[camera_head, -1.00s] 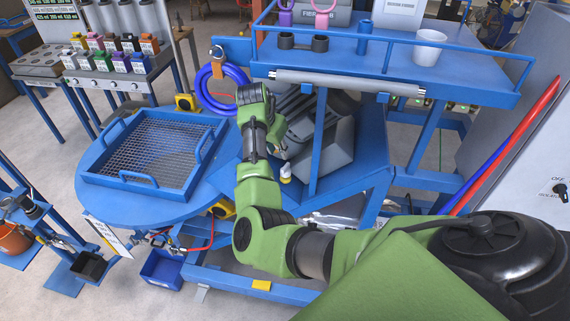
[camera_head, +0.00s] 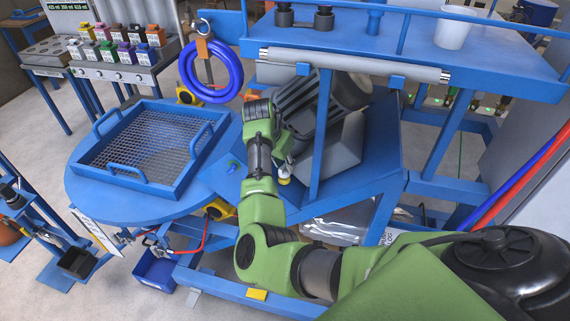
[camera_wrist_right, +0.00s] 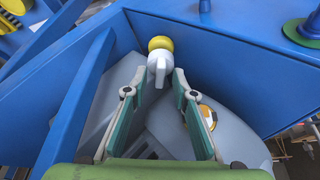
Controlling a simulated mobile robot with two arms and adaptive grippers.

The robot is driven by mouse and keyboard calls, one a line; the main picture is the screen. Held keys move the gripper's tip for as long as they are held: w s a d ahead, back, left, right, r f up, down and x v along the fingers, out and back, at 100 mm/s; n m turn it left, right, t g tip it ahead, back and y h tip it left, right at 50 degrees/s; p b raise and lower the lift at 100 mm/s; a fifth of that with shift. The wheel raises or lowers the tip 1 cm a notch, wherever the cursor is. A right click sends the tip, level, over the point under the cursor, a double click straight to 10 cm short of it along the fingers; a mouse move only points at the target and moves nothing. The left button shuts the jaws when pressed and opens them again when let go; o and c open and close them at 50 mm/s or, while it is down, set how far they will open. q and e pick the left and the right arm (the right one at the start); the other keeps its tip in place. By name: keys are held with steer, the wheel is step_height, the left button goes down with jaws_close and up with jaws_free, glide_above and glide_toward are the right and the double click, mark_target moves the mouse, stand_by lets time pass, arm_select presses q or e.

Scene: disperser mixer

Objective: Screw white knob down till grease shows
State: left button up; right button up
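A small white knob (camera_head: 284,170) with a yellow part (camera_head: 284,181) sits on the blue machine frame beside the grey motor housing. In the right wrist view the white knob (camera_wrist_right: 160,66) lies straight ahead, with the yellow part (camera_wrist_right: 160,43) behind it. My right gripper (camera_wrist_right: 154,86) is open, its two fingers to either side of and just short of the knob, with a gap on each side. In the head view the right gripper (camera_head: 284,152) is partly hidden by its own wrist. No grease can be made out. My left gripper is not in view.
A blue post (camera_head: 322,130) stands close right of the knob, under a shelf with a grey roller (camera_head: 350,64). A round blue table (camera_head: 85,190) carries a mesh tray (camera_head: 112,170) at left. Blue rings (camera_head: 213,95) hang behind it.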

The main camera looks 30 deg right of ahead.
steer(key=shift+a+r, duration=0.1)
steer(key=shift+a, duration=0.05)
steer(key=shift+c, duration=0.4)
jaws_close()
steer(key=n+p, duration=0.1)
steer(key=p, duration=0.2)
steer(key=shift+s+r+n+t+p, duration=0.2)
steer(key=shift+r+n+t+p, duration=0.1)
steer(key=shift+n, duration=0.1)
steer(key=shift+f+n+p, duration=0.15)
steer(key=shift+n+p, duration=0.25)
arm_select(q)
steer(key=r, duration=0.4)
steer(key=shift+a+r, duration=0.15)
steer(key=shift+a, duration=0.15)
arm_select(e)
steer(key=shift+f, duration=0.1)
steer(key=shift+o, duration=0.4)
jaws_free()
steer(key=shift+w, duration=0.1)
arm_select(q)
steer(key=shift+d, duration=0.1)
arm_select(e)
steer(key=shift+d+f, duration=0.1)
steer(key=shift+d, duration=0.1)
